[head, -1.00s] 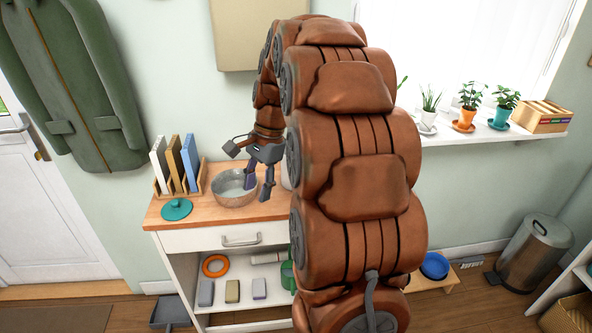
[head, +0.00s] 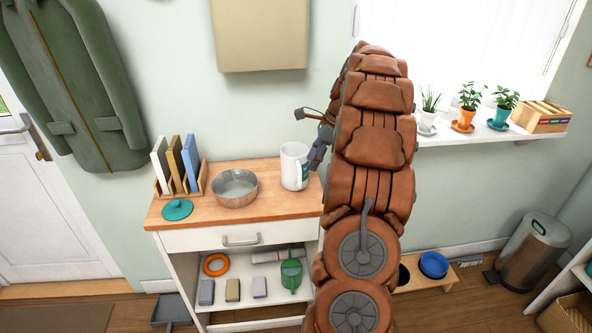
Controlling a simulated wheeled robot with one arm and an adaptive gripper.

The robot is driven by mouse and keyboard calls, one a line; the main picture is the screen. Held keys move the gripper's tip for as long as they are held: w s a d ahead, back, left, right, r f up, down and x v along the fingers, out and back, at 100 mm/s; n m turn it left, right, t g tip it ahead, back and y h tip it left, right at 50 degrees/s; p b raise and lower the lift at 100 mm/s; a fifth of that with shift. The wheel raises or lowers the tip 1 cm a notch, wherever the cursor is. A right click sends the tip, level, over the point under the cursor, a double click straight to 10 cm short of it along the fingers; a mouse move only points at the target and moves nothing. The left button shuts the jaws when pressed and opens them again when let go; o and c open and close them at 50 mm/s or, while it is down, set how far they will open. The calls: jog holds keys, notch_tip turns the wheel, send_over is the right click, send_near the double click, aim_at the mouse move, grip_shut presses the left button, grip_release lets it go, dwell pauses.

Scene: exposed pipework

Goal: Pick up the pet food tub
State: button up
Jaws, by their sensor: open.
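A white cylindrical tub (head: 294,168) with a green patch on its right side stands upright on the wooden top of the cabinet, near its right end. It looks like the pet food tub. My gripper (head: 316,163) is just right of the tub, beside its upper part. It is open, and nothing shows in it. The fingers are small and partly overlap the tub's right edge, so I cannot tell whether they touch it. My arm hides the area to the right.
Left of the tub on the wooden top (head: 258,207) are a metal bowl (head: 235,188), a teal lid (head: 177,209) and a rack of upright books (head: 174,165). Potted plants (head: 467,105) line the windowsill.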

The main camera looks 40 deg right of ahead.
aim_at(300, 183)
jog(key=p+x, duration=0.1)
jog(key=x, duration=0.4)
jog(key=shift+p+x, duration=1.25)
jog(key=shift+x, duration=1.45)
jog(key=shift+w+d, duration=0.1)
jog(key=shift+w, duration=0.05)
jog(key=shift+c, duration=0.3)
grip_shut()
